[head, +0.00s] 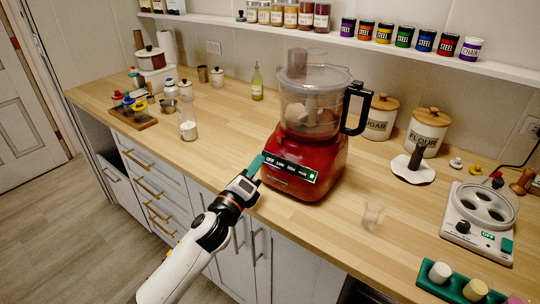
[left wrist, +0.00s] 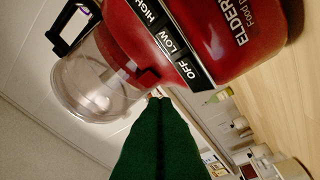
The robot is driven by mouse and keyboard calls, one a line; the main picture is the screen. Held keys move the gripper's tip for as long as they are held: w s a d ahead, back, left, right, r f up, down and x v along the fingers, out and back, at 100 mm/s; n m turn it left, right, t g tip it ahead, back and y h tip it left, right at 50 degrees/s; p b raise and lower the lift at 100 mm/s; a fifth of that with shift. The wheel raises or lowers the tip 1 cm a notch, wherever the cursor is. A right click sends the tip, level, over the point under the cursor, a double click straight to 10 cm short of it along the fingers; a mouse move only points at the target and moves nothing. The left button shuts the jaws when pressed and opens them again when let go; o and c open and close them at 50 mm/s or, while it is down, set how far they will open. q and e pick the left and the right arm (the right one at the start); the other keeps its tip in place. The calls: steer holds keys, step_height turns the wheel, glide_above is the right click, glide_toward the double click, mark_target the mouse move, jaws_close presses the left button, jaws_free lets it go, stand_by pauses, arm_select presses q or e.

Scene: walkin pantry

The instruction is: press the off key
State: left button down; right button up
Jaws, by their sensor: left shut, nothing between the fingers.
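The red food processor (head: 306,160) stands on the wooden counter with a clear bowl and black handle. Its black key strip (head: 290,168) has white labels, and the off key (head: 269,159) is at the left end. In the left wrist view the off key (left wrist: 187,70) sits next to the LOW key (left wrist: 172,41). My left gripper (head: 257,161) is shut and empty, its green fingertips close to the strip's left end. In the left wrist view the fingers (left wrist: 157,94) end beside the off key; I cannot tell if they touch. My right gripper is not in view.
A small clear glass (head: 373,214) stands right of the processor near the counter's front edge. Canisters (head: 428,132) stand behind it to the right. A white device with round wells (head: 480,215) is at the far right. The counter (head: 225,150) left of the processor is mostly clear.

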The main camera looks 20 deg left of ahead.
arm_select(q)
steer(key=shift+s+a+r+p, duration=0.25)
steer(key=shift+s+r, duration=0.1)
steer(key=shift+s, duration=0.15)
steer(key=shift+s+a+r+p, duration=0.1)
steer(key=shift+s+r+p, duration=0.2)
steer(key=shift+s, duration=0.15)
